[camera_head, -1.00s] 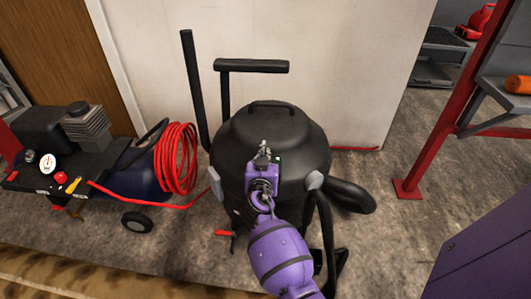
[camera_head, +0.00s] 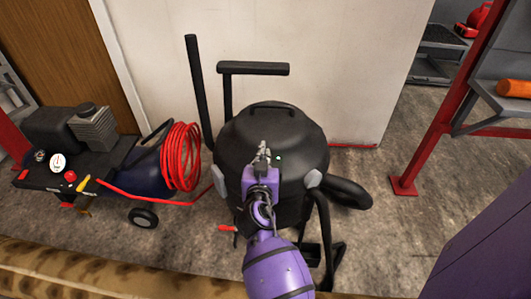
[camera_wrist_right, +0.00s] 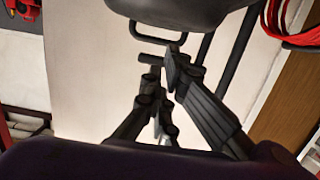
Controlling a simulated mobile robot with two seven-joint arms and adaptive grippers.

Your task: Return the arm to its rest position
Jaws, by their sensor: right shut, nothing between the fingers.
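My right arm is purple and reaches up from the bottom of the head view. Its gripper (camera_head: 262,155) is shut and empty, in front of the black shop vacuum (camera_head: 272,125) as I see it. In the right wrist view the dark gripper fingers (camera_wrist_right: 165,85) show close together with nothing held. The vacuum's dark body and handle (camera_wrist_right: 160,30) show beyond them at the top. I cannot tell whether the gripper touches the vacuum. My left gripper is not in view.
An air compressor (camera_head: 65,150) with a coiled red hose (camera_head: 180,157) stands at left. A red-framed shelf (camera_head: 440,100) stands at right. Grey floor (camera_head: 375,225) lies clear right of the vacuum.

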